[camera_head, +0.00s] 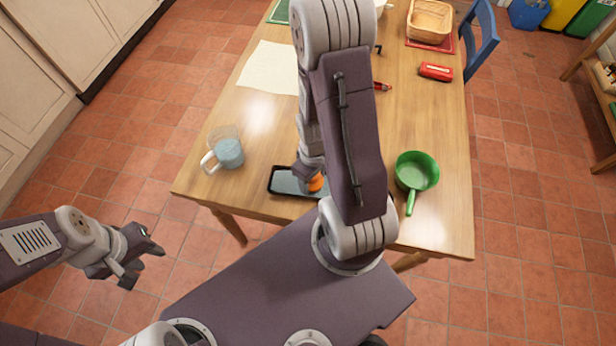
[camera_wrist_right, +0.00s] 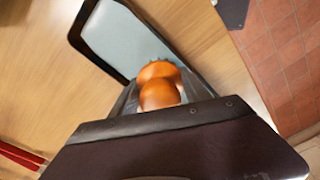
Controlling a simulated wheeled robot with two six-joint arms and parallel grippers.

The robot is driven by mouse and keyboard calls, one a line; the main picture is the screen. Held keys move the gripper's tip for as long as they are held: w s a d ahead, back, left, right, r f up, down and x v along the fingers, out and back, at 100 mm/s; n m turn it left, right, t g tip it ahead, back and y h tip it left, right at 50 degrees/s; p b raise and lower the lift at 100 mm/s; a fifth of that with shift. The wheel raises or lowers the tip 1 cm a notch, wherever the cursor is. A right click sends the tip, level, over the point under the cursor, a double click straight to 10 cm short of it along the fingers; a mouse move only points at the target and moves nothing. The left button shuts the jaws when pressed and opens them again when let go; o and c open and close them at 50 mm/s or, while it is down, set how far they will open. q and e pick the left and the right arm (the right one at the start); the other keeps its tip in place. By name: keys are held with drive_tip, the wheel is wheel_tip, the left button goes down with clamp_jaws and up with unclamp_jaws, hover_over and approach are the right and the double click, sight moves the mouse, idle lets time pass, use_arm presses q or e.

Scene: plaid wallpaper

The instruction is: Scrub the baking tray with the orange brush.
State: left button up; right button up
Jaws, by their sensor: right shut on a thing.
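The baking tray (camera_head: 284,182) is dark-rimmed with a grey-blue floor and lies on the wooden table near its front edge. It also shows in the right wrist view (camera_wrist_right: 108,38). The orange brush (camera_head: 316,184) is at the tray's right part, held by my right gripper (camera_head: 310,170). In the right wrist view the rounded orange brush (camera_wrist_right: 160,86) sits between the fingers, over the tray; whether its bristles touch the tray is hidden. My right arm covers part of the tray. My left gripper (camera_head: 138,262) is open and empty, off the table at the lower left.
A measuring jug (camera_head: 226,152) with blue contents stands left of the tray. A green pan (camera_head: 416,172) stands to the right. A red object (camera_head: 436,71), a paper sheet (camera_head: 266,68) and a basket (camera_head: 430,20) lie farther back. A blue chair (camera_head: 482,38) is at the right.

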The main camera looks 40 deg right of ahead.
sight(259, 179)
drive_tip(key=shift+w+a+f, duration=0.1)
drive_tip(key=shift+w+a, duration=0.55)
drive_tip(key=shift+w, duration=0.15)
drive_tip(key=shift+w+a, duration=0.6)
drive_tip(key=shift+w, duration=0.2)
drive_tip(key=w+a+p, duration=0.1)
drive_tip(key=w+a, duration=0.1)
drive_tip(key=w+a+p, duration=0.1)
drive_tip(key=w+a, duration=0.2)
drive_tip(key=shift+w+a, duration=0.15)
drive_tip(key=shift+w, duration=0.15)
drive_tip(key=shift+w+a, duration=0.7)
drive_tip(key=shift+a, duration=0.25)
drive_tip(key=shift+w+a, duration=0.7)
drive_tip(key=shift+a, duration=0.2)
